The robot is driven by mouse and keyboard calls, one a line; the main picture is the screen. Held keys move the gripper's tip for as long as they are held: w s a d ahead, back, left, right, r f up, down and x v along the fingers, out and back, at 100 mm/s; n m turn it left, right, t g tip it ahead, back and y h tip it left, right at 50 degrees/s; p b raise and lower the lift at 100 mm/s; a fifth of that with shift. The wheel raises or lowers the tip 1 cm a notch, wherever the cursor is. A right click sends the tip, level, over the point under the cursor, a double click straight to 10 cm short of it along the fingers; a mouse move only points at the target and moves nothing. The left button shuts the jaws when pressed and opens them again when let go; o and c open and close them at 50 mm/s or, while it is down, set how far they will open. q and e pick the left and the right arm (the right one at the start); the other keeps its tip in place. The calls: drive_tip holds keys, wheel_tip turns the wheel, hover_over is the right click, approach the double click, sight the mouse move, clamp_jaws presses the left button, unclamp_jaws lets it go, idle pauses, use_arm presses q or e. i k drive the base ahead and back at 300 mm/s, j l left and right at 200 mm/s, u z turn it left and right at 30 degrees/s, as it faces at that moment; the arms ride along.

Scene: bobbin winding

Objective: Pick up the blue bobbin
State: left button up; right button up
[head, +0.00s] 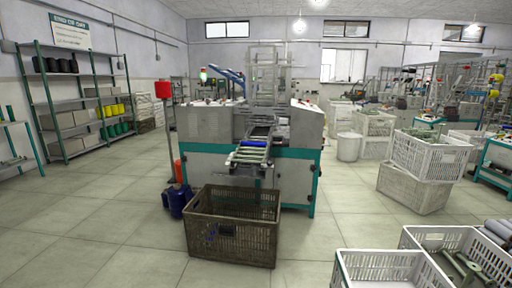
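A small blue cylinder, likely the blue bobbin (253,144), lies across the upper part of the roller chute (249,158) on the front of the winding machine (293,175). It looks small and far off in the head view. Neither of my grippers is in view, and nothing is seen touching the blue cylinder.
A brown slatted crate (233,226) stands on the floor below the chute. Dark blue containers (178,201) stand left of it. White crates (392,269) are at the lower right, with stacked crates (432,155) behind. The tiled floor at the left is clear.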

sight(242, 143)
drive_tip(key=i+j+z, duration=0.15)
drive_tip(key=j, duration=0.35)
drive_tip(key=j+z, duration=0.15)
drive_tip(key=j, duration=0.3)
drive_tip(key=i+j+z, duration=0.15)
drive_tip(key=j, duration=0.15)
drive_tip(key=i+j+z, duration=0.1)
drive_tip(key=j, duration=0.2)
drive_tip(key=i+j+z, duration=0.4)
drive_tip(key=i+j, duration=0.15)
drive_tip(key=j, duration=0.25)
drive_tip(key=i+j+z, duration=0.1)
drive_tip(key=j, duration=0.25)
drive_tip(key=i+j+z, duration=0.3)
drive_tip(key=i+j, duration=0.3)
drive_tip(key=i+j+z, duration=0.35)
drive_tip(key=i+j, duration=0.25)
drive_tip(key=j, duration=0.15)
